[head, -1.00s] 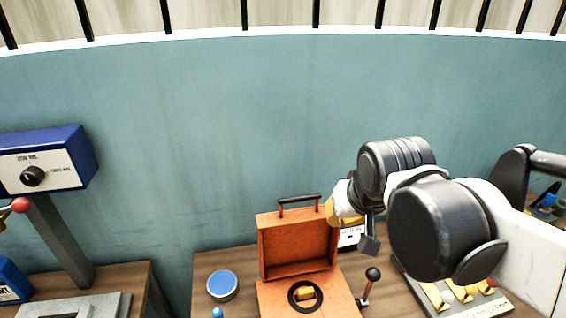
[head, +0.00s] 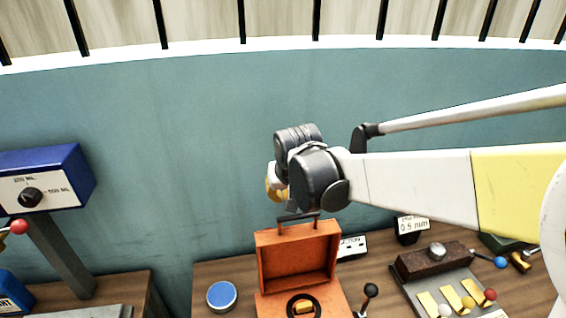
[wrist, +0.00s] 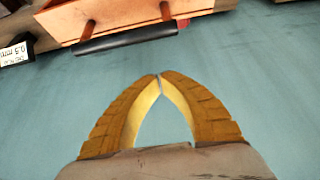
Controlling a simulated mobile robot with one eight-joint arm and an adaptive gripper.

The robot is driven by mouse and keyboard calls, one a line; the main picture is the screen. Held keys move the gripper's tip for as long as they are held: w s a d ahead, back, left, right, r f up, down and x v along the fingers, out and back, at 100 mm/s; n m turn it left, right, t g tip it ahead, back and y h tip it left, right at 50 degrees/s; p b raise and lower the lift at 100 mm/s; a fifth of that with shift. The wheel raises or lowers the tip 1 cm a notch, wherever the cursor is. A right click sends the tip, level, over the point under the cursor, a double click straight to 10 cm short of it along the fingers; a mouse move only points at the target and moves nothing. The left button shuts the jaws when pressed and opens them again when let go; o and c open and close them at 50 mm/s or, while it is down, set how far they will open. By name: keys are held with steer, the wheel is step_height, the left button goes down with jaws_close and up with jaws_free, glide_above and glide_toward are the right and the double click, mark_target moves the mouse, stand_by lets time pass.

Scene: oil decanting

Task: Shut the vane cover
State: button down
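The orange vane cover (head: 322,238) stands open and upright at the back of its orange box, with a black handle (head: 298,218) on its top edge. Inside the box are a dark ring (head: 291,304) and a yellow piece (head: 304,307). My gripper (head: 277,190) is just above and left of the handle, partly hidden by my wrist. In the wrist view, the yellow fingers (wrist: 159,76) meet at their tips with nothing between them. The cover (wrist: 120,14) and its handle (wrist: 126,38) show beyond the fingertips, apart from them.
A blue-topped round jar (head: 221,296) stands left of the box. A black-knobbed lever (head: 371,291) stands right of it. Further right is a tray with yellow tabs and coloured knobs (head: 462,298). A blue dial box (head: 45,180) is at left. The teal wall rises behind.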

steer(key=s, duration=0.3)
steer(key=shift+s+d+f, duration=0.2)
steer(key=shift+s+d, duration=0.15)
steer(key=shift+s, duration=0.05)
steer(key=shift+s+d, duration=0.1)
